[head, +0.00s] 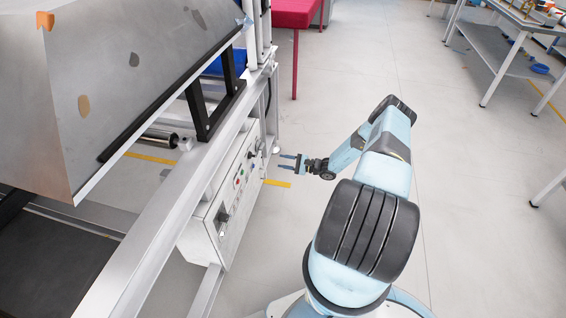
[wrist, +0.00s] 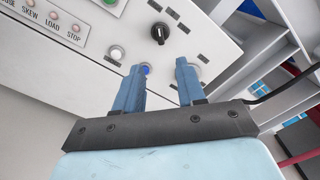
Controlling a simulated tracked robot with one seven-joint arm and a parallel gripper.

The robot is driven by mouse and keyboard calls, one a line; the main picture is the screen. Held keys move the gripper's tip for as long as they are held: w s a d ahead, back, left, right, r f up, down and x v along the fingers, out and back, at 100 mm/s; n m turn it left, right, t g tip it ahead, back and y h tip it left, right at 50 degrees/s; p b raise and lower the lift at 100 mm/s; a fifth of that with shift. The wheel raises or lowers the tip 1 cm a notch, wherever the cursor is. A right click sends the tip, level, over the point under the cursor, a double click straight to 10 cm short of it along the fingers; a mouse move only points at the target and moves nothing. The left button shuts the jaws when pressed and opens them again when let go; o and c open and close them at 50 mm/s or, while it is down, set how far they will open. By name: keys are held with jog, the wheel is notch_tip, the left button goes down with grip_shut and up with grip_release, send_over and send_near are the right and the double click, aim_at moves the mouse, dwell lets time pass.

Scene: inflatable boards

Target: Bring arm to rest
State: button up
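My arm is light blue with dark joint covers and reaches forward from the lower right of the head view. My gripper (head: 288,162) is at its far end, in front of the right end of a white control panel (head: 232,190). In the wrist view my gripper (wrist: 160,82) shows two blue fingers spread apart with nothing between them. Behind the fingers the panel (wrist: 85,60) shows a black knob (wrist: 160,33), a blue-lit button (wrist: 146,69) and a white button (wrist: 117,52). I cannot tell whether a fingertip touches the panel.
A metal machine frame (head: 150,250) with a slanted grey board (head: 125,80) fills the left. A red table (head: 295,14) stands behind it. A grey workbench (head: 490,50) is at the upper right. The floor (head: 470,200) right of my arm is clear.

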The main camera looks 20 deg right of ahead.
jog(key=shift+r, duration=0.1)
jog(key=s+a+r+n+g+h, duration=0.1)
jog(key=a+r+n+g, duration=0.15)
jog(key=r, duration=0.85)
jog(key=a+r+n+g+h, duration=0.2)
jog(key=r+n+g, duration=0.2)
jog(key=r, duration=0.8)
jog(key=s+a+r+n+g+h, duration=0.1)
jog(key=a+r+n+g, duration=0.25)
jog(key=r, duration=0.75)
jog(key=s+a+r+n+h, duration=0.25)
jog(key=s+r, duration=0.35)
jog(key=r, duration=0.4)
jog(key=s+a+r+n+h, duration=0.1)
jog(key=s+a+r+h, duration=0.15)
jog(key=s+r, duration=0.65)
jog(key=s+r+t+h, duration=0.1)
jog(key=s+r, duration=0.3)
jog(key=s, duration=0.4)
jog(key=s+r+n+t+h, duration=0.1)
jog(key=s+r+t+h, duration=0.1)
jog(key=s+r, duration=0.3)
jog(key=s+r+n+t+h, duration=0.1)
jog(key=s+r, duration=0.4)
jog(key=s, duration=0.5)
jog(key=shift+s+d+r+t+h, duration=0.15)
jog(key=shift+s+t+h, duration=0.3)
jog(key=shift+h, duration=0.35)
